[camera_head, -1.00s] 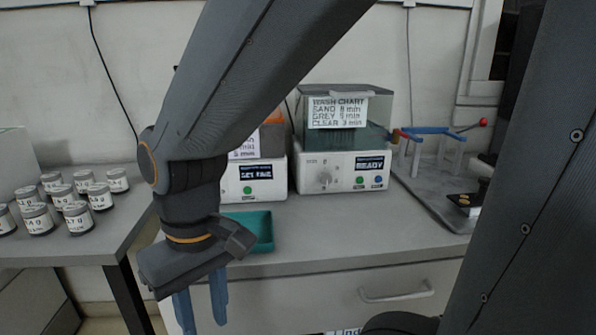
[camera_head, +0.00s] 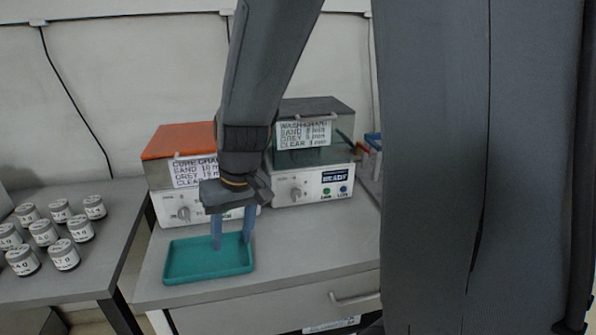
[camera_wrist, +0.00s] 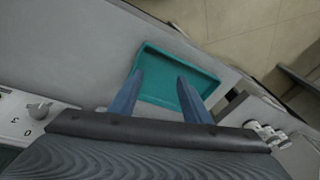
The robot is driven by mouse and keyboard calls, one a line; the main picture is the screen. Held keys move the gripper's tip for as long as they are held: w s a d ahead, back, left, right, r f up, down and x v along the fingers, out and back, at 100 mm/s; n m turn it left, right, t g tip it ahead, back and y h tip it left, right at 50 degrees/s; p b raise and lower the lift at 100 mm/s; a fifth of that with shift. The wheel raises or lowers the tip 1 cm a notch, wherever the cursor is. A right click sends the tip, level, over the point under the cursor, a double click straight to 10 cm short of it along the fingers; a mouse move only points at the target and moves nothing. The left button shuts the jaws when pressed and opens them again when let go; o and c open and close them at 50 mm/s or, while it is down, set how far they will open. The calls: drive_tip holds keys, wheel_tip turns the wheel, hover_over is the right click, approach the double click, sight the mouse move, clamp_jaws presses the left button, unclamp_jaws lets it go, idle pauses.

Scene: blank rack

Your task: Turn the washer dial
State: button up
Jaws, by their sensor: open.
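The washer (camera_head: 344,190) is the right machine, with a grey see-through lid, a wash chart label (camera_head: 304,134) and a display whose text looks like READY. Its dial (camera_head: 296,193) is a pale round knob on the left of the front panel. My gripper (camera_head: 232,240) is open and empty, pointing down over the teal tray (camera_head: 178,272), left of and in front of the washer dial. In the wrist view my blue fingers (camera_wrist: 160,95) stand apart above the tray (camera_wrist: 222,78). A knob (camera_wrist: 40,110) shows at the left edge there.
The left machine, with an orange lid (camera_head: 180,139) and a cure chart label, stands beside the washer, partly hidden by my arm; its dial (camera_head: 184,213) is visible. Several white jars (camera_head: 43,232) stand on the left table. Counter (camera_head: 310,240) in front of the washer is clear.

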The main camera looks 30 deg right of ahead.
drive_tip(key=w+d+r+m+t+p, duration=0.1)
drive_tip(key=w+d+r+p, duration=0.15)
drive_tip(key=d+p, duration=0.25)
drive_tip(key=w+d+r+m+t+p, duration=0.1)
drive_tip(key=w+d+r+p, duration=0.1)
drive_tip(key=w+d+p, duration=0.3)
drive_tip(key=m+h+p, duration=0.2)
drive_tip(key=h+p, duration=0.1)
drive_tip(key=p, duration=0.7)
approach(297, 191)
drive_tip(key=f, duration=0.2)
drive_tip(key=b+x, duration=0.4)
drive_tip(key=x, duration=0.1)
drive_tip(key=b+x, duration=0.2)
drive_tip(key=shift+w+f, duration=0.1)
drive_tip(key=shift+w, duration=0.25)
drive_tip(key=shift+d+b, duration=0.1)
drive_tip(key=shift+b, duration=0.25)
drive_tip(key=c, duration=1)
